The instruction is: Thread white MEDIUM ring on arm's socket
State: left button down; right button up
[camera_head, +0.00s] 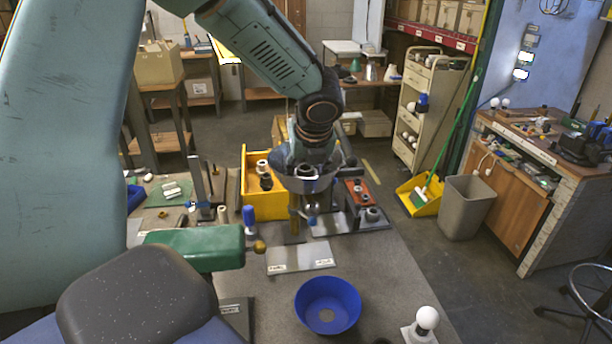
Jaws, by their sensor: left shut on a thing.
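My left arm comes in from the upper left. Its gripper (308,205) hangs over the far middle of the bench, in front of the yellow bin (267,208). It is shut on a small part, mostly hidden by the gripper itself, so I cannot tell whether this is the white medium ring. A white, ring-like piece (263,166) and a dark piece (266,183) show at the yellow bin. A red-topped block (359,192) with dark and pale round parts stands just right of the gripper. I cannot clearly pick out the arm's socket. My right gripper is not in view.
A blue bowl (328,305) and a white bulb (427,317) stand at the front of the bench. A grey labelled plate (301,258) lies behind the bowl. A green block (198,248) is at the left. Small white parts (171,190) lie on a green mat.

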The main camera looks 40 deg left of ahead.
pick_arm(q)
jog(key=shift+s+a+m+t+h+p, duration=0.1)
jog(key=shift+m+t+h+p, duration=0.25)
jog(key=shift+m+p, duration=0.45)
jog(key=shift+s+a+m+t+h+p, duration=0.1)
jog(key=shift+m+t+h+p, duration=0.25)
jog(key=shift+m, duration=0.75)
jog(key=shift+s+m+p, duration=0.1)
jog(key=shift+m+p, duration=0.4)
jog(key=c, duration=1)
grip_release()
jog(key=shift+h, duration=0.3)
jog(key=o, duration=0.3)
jog(key=shift+a+f, duration=0.15)
jog(key=shift+o, duration=1.2)
jog(key=shift+d, duration=0.2)
